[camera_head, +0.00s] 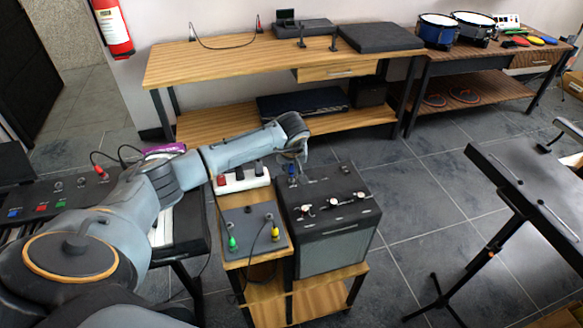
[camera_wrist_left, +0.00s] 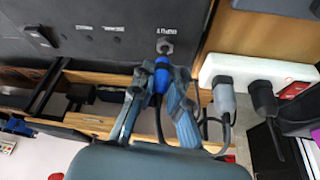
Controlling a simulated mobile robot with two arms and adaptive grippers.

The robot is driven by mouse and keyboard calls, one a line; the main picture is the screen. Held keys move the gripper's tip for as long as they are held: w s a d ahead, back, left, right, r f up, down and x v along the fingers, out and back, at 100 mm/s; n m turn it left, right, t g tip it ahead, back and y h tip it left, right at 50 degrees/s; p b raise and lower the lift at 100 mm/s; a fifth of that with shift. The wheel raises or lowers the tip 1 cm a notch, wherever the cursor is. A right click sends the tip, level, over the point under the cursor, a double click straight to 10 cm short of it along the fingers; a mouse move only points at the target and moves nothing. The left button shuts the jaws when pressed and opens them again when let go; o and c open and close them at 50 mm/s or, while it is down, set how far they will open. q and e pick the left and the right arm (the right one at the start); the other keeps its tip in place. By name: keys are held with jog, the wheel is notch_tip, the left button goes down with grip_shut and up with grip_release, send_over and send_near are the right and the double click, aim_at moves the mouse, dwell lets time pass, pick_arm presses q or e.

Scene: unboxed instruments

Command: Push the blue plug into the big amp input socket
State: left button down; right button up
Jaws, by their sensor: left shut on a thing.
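The big amp (camera_head: 335,235) is a black box on a wooden stand, with knobs and sockets on its top panel. My left gripper (camera_head: 292,160) is above the panel's far left corner, shut on the blue plug (camera_head: 292,171). In the left wrist view the blue plug (camera_wrist_left: 160,80) is between the two fingers of my left gripper (camera_wrist_left: 164,72). Its tip points at the input socket (camera_wrist_left: 165,47), a round metal ring under an upside-down label. The tip is at or very near the socket's edge; I cannot tell if it is inside. My right gripper is out of view.
A white power strip (camera_head: 243,181) with plugs is left of the amp, behind a grey pedal box (camera_head: 252,232) with green and yellow plugs. A keyboard (camera_head: 165,225) is under my left arm. A wooden workbench (camera_head: 222,70) stands behind.

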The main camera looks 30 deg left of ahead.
pick_arm(q)
jog(key=shift+f+b, duration=0.4)
jog(key=shift+f, duration=0.1)
jog(key=shift+s+f+b, duration=0.1)
jog(key=shift+f+b, duration=0.6)
jog(key=shift+f, duration=0.05)
dwell(0.3)
jog(key=c, duration=1.2)
grip_release()
jog(key=shift+f, duration=0.15)
jog(key=shift+d+r, duration=0.1)
jog(key=shift+r, duration=0.4)
jog(key=v, duration=1.1)
jog(key=shift+s+d, duration=0.1)
